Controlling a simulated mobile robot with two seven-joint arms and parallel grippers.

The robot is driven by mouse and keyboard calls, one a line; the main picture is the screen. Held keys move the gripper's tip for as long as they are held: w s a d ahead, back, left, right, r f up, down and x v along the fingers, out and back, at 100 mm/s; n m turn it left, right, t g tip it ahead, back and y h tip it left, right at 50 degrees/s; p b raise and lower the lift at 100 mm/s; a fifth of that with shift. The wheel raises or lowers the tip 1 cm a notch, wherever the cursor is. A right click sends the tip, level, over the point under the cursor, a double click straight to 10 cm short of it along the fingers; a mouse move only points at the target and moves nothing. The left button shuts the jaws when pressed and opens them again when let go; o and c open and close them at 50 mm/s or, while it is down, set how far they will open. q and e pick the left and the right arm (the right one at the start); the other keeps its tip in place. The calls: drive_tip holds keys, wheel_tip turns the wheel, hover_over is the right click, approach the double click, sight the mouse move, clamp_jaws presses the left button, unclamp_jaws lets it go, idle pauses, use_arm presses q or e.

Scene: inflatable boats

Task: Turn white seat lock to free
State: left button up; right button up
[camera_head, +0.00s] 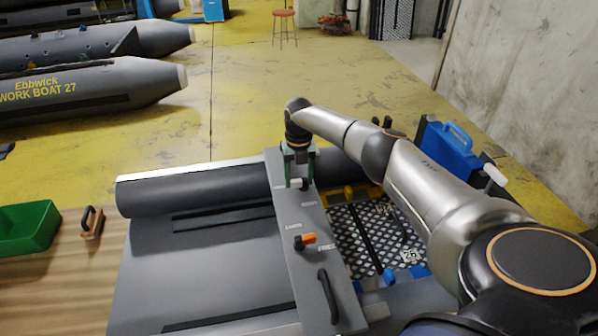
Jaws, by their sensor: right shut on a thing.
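My right gripper (298,178) points down over the far end of a grey seat board (312,222). Its greenish fingers are shut on a small part there, which looks like the white seat lock (304,183). The fingers hide most of the lock, so I cannot tell how far it is turned. A small label lies on the board just in front of it. My left gripper is not in view.
An orange-handled lock (307,239) sits nearer on the board, with labels beside it, and a black grab handle (327,296) nearer still. A green bin (28,228) stands left. A blue case (452,148) stands right, beyond my right arm.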

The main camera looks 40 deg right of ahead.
sight(299, 180)
idle(0.5)
drive_tip(key=o, duration=1.4)
wheel_tip(299, 180, up, 13)
drive_tip(key=shift+f, duration=0.2)
